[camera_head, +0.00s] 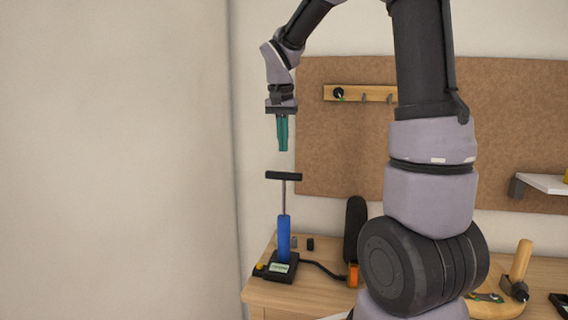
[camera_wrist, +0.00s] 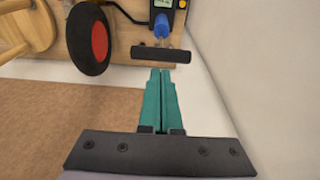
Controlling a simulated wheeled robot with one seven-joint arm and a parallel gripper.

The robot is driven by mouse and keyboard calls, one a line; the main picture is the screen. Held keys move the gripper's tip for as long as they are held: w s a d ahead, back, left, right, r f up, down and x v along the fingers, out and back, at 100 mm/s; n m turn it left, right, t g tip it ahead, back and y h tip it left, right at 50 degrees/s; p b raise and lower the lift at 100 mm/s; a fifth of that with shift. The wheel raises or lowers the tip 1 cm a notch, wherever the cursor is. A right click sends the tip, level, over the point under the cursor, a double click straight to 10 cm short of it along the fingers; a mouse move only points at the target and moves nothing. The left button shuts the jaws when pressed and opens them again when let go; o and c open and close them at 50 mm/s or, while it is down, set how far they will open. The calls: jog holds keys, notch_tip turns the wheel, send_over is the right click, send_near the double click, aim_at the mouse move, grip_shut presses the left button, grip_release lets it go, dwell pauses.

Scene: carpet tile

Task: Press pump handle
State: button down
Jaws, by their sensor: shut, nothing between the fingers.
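The pump stands upright on the left part of the workbench, with a blue cylinder (camera_head: 284,238) and a black base with a gauge (camera_head: 279,267). Its black T-shaped handle (camera_head: 284,176) is raised on a thin metal rod. My gripper (camera_head: 284,149) has teal fingers, is shut and empty, and points down above the handle with a gap between them. In the wrist view, the shut fingertips (camera_wrist: 160,72) show close to the handle bar (camera_wrist: 161,54) in the picture.
A black wheel (camera_head: 355,229) stands right of the pump; it shows a red hub in the wrist view (camera_wrist: 99,43). A hose runs from the pump base. A pegboard (camera_head: 330,150) with a wooden hook rail (camera_head: 360,93) is behind. A wall is left.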

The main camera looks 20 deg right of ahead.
send_over(284, 203)
notch_tip(284, 203, down, 6)
jog(key=shift+f, duration=0.1)
dwell(0.4)
notch_tip(284, 203, down, 12)
jog(key=shift+f, duration=0.1)
jog(key=shift+s+f, duration=0.15)
jog(key=shift+f, duration=0.1)
